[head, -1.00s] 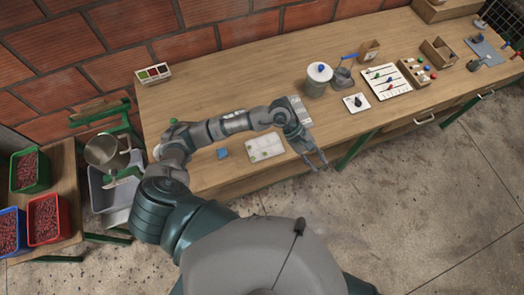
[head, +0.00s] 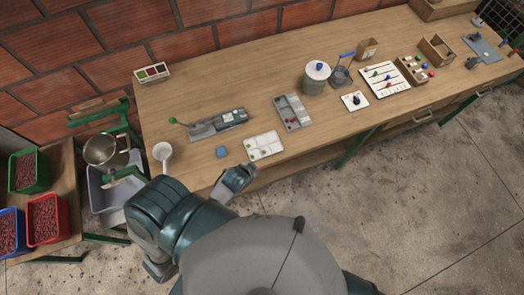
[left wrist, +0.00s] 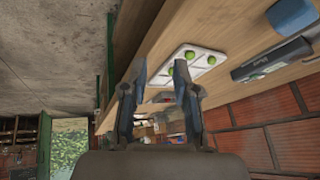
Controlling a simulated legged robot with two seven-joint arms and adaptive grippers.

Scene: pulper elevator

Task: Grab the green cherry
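A white tray (head: 268,141) lies near the front edge of the wooden table, with small green cherries (head: 263,153) on it. In the left wrist view the tray (left wrist: 205,68) holds several round green cherries (left wrist: 190,55), spaced apart. My left gripper (left wrist: 160,72) is open and empty, its two fingers spread, with the tray beyond the fingertips. My right gripper is in neither view.
Behind are a grey device with a green-tipped lever (head: 218,123) and a grey compartment tray (head: 292,112). A white scoop-like cup (head: 162,152) stands at the left. The table front right of the white tray is clear.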

